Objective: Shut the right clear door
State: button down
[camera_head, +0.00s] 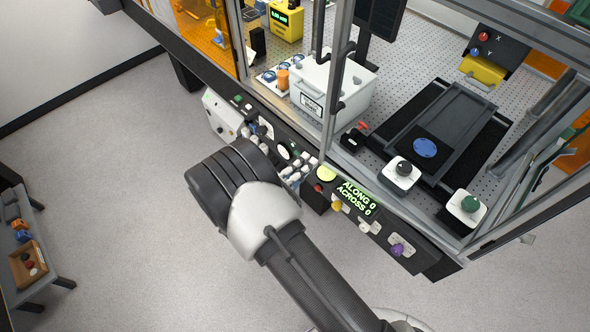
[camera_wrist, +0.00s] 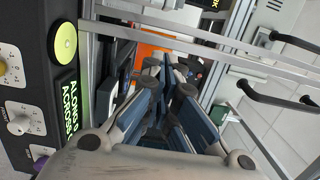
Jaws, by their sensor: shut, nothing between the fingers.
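The clear doors are see-through panes in metal frames on the front of the machine. A metal upright (camera_head: 337,75) stands mid-front with a black bar handle on each side, a left handle (camera_head: 318,35) and a right handle (camera_head: 346,75). Both handles also show in the wrist view, one upper (camera_wrist: 295,42) and one lower (camera_wrist: 278,98). The clear pane is hard to make out, so I cannot tell how far the right door stands open. My gripper (camera_wrist: 170,72) is shut and empty, apart from both handles. In the head view my wrist hides it, above the front controls.
A front control panel (camera_head: 375,215) with knobs and a green display (camera_head: 357,198) runs below the doors. The floor (camera_head: 130,190) in front is clear.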

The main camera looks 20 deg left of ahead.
aim_at(327, 141)
jog(key=x, duration=0.6)
jog(key=shift+w, duration=0.35)
jog(key=b+x, duration=0.2)
jog(key=x, duration=0.1)
jog(key=shift+w+d+f, duration=0.1)
jog(key=shift+w+f, duration=0.1)
jog(key=shift+w, duration=0.05)
jog(key=shift+w+r, duration=0.1)
jog(key=shift+w, duration=0.1)
jog(key=shift+s+r, duration=0.1)
jog(key=shift+s, duration=0.05)
